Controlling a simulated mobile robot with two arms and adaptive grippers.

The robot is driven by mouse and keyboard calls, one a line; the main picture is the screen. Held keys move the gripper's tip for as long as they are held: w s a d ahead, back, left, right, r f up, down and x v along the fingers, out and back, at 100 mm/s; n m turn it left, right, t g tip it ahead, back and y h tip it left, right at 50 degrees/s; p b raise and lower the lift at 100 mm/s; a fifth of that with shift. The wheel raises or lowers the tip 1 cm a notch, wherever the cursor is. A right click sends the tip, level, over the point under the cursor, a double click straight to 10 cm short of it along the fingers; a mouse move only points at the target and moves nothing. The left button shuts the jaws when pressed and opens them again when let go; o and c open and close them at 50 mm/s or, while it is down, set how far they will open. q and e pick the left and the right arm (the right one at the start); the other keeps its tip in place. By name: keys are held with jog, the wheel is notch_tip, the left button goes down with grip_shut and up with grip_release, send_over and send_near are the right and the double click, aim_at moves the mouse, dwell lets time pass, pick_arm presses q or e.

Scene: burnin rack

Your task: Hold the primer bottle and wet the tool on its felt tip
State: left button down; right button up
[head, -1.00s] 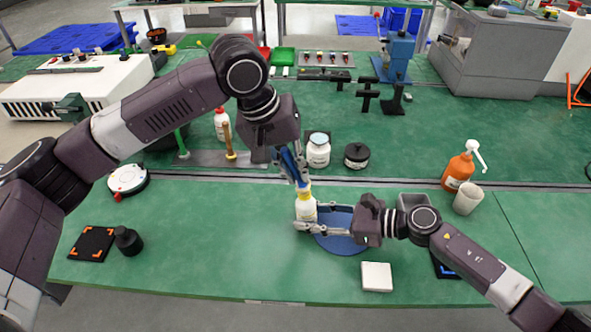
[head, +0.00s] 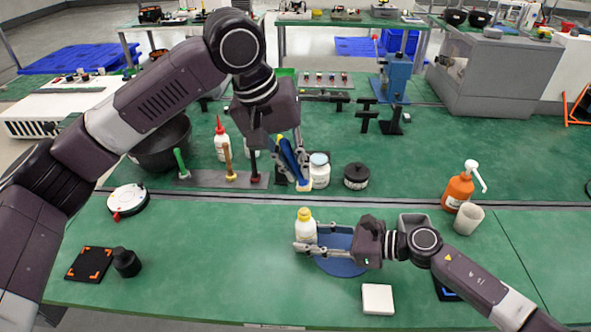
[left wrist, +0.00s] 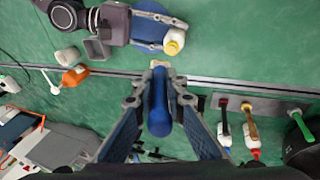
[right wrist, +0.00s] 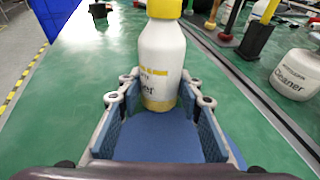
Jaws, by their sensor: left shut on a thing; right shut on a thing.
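The white primer bottle with a yellow top (head: 306,232) stands upright at the middle of the near bench. My right gripper (head: 302,247) is shut around its body, and the bottle also shows between the fingers in the right wrist view (right wrist: 160,65). My left gripper (head: 298,160) is shut on a blue-handled tool (head: 288,152) with a pale tip. In the left wrist view the tool (left wrist: 158,112) points away between the fingers. Its tip is apart from the bottle, above and behind it. The felt tip is too small to tell.
A blue round mat (head: 342,268) lies beside the bottle under my right gripper. A white jar (head: 320,172), a black jar (head: 356,177) and a rack of upright tools (head: 205,179) stand behind. A white block (head: 377,299) lies in front.

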dwell(0.4)
jog(key=o, duration=0.9)
jog(key=shift+o, duration=0.2)
